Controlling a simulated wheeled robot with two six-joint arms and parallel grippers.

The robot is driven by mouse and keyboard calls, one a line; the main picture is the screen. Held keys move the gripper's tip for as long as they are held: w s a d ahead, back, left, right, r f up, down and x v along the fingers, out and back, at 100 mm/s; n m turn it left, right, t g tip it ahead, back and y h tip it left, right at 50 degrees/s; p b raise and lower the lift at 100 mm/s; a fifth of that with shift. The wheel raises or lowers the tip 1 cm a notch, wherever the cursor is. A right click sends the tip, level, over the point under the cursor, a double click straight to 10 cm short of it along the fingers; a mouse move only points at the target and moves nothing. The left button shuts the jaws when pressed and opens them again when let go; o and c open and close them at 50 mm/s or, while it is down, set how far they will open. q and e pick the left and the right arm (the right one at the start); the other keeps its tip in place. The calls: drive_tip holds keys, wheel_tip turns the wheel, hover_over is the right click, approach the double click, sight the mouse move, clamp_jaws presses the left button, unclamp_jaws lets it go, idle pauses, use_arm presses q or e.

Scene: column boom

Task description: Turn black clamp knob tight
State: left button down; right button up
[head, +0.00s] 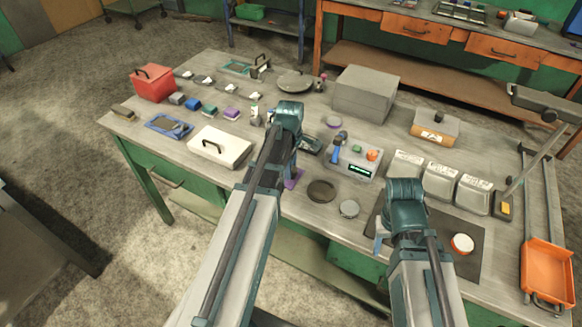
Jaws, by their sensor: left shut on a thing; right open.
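A small black knob (549,117) shows under the grey boom (545,101) at the far right. I take it for the clamp knob, but cannot tell how tight it is. My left gripper (291,174) points down near the table's front middle, far left of the knob. It is shut on what looks like a small purple piece (293,183), mostly hidden by my arm. My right gripper (381,243) is open over the left part of the dark mat (467,262), left of and nearer than the knob. Its fingers are partly hidden by its wrist.
A grey box (365,93) stands at the back. Several small items crowd the table's left half.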

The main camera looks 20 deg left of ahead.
use_arm(q)
drive_tip(key=shift+m, duration=0.4)
drive_tip(key=m, duration=0.4)
drive_tip(key=shift+w+m, duration=0.1)
drive_tip(key=shift+m, duration=0.3)
drive_tip(key=m, duration=1.2)
drive_tip(key=shift+w+m, duration=0.1)
drive_tip(key=shift+m, duration=0.3)
drive_tip(key=m, duration=0.5)
drive_tip(key=shift+d+g, duration=0.1)
drive_tip(key=shift+g, duration=0.2)
drive_tip(key=shift+m, duration=0.4)
drive_tip(key=shift+c, duration=1.8)
unclamp_jaws()
